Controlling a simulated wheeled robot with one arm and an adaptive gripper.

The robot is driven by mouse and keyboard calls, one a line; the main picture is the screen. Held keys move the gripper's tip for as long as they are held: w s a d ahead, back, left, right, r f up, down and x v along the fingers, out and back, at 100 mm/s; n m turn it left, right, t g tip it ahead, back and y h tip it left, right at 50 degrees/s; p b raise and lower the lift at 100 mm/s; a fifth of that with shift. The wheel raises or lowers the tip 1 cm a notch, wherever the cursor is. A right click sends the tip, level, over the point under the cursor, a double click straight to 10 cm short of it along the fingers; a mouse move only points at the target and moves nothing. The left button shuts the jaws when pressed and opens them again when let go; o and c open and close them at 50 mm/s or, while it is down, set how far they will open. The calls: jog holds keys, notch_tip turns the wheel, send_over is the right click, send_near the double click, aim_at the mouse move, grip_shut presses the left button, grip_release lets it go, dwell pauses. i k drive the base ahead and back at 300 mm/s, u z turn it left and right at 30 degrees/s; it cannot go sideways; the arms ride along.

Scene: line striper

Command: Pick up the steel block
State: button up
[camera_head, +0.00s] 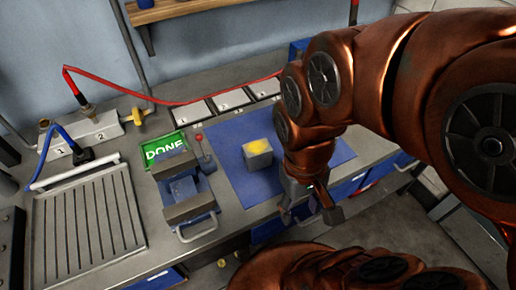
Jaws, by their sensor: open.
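The steel block (258,155) is a small grey cube with a yellow patch on its top. It sits on a blue mat (236,178) on the workbench, in the middle of the head view. My gripper (312,212) is to the right of and nearer than the block, by the front edge of the bench. It is open and empty, apart from the block. My copper-coloured arm covers the right part of the mat.
A blue vise (186,190) with a lever stands just left of the mat, with a green DONE sign (166,147) behind it. A ribbed drain tray (88,222) lies at the left. Light panels (231,99) and a red hose (190,103) are behind the mat.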

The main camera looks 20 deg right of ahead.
aim_at(257, 153)
jog(key=u, duration=1)
jog(key=k, duration=0.4)
jog(key=z, duration=0.05)
